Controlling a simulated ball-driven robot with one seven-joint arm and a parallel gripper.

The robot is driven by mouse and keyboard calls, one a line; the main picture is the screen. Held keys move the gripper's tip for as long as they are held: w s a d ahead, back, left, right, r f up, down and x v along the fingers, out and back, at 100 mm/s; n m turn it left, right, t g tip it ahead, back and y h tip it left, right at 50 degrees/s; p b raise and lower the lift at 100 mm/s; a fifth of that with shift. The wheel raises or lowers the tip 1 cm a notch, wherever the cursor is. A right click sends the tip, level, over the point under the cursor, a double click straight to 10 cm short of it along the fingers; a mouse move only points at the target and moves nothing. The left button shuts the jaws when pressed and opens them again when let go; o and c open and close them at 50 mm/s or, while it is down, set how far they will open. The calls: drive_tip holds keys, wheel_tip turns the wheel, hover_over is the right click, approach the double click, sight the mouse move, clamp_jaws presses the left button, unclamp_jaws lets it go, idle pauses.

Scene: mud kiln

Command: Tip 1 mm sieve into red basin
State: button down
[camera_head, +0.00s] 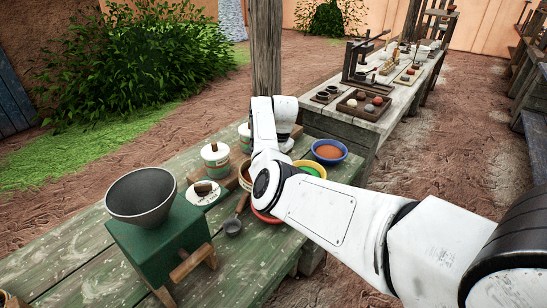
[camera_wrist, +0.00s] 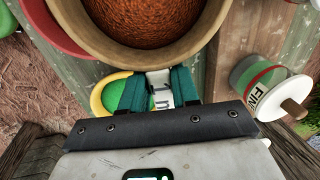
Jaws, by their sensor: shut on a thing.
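The sieve (camera_wrist: 195,42), a round tan-rimmed vessel with reddish-brown grains inside, fills the top of the wrist view. My gripper (camera_wrist: 160,88) has its teal fingers shut on the sieve's white tab, whose label is partly covered. The red basin (camera_wrist: 50,32) shows at the upper left of the wrist view, partly hidden by the sieve, which overlaps it in the picture. In the head view, a strip of the red basin (camera_head: 264,215) shows below my wrist, and part of the sieve's tan side (camera_head: 245,176) shows left of it. My arm hides the gripper there.
A yellow bowl with green inside (camera_head: 297,165) and a blue bowl of reddish powder (camera_head: 329,158) stand right of my wrist.

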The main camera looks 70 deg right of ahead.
drive_tip(key=shift+s+f+t+h+p, duration=0.15)
drive_tip(key=shift+f+t+h+p, duration=0.25)
drive_tip(key=shift+t, duration=0.7)
drive_tip(key=shift+s+f+t+h+b, duration=0.15)
drive_tip(key=shift+f+t+b, duration=0.3)
drive_tip(key=shift+t, duration=0.4)
drive_tip(key=shift+s+f+t+h+b, duration=0.15)
drive_tip(key=shift+f+t+b, duration=0.25)
drive_tip(key=shift+t, duration=0.45)
drive_tip(key=shift+s+a+r+t+b, duration=0.15)
drive_tip(key=shift+s+t+b, duration=0.15)
drive_tip(key=shift+t+b, duration=0.45)
drive_tip(key=shift+s+t+h+b, duration=0.2)
drive_tip(key=shift+t+h+b, duration=0.2)
drive_tip(key=shift+t+b, duration=0.35)
drive_tip(key=shift+s, duration=0.1)
drive_tip(key=shift+s+a+t+h+b, duration=0.15)
drive_tip(key=shift+s+t+b, duration=0.15)
drive_tip(key=shift+t+b, duration=0.4)
drive_tip(key=shift+s+a+t+h+b, duration=0.15)
drive_tip(key=shift+s+t+b, duration=0.2)
drive_tip(key=shift+t, duration=0.55)
drive_tip(key=shift+s+t, duration=0.1)
drive_tip(key=shift+t, duration=0.2)
drive_tip(key=shift+r+p, duration=0.5)
drive_tip(key=shift+r, duration=0.2)
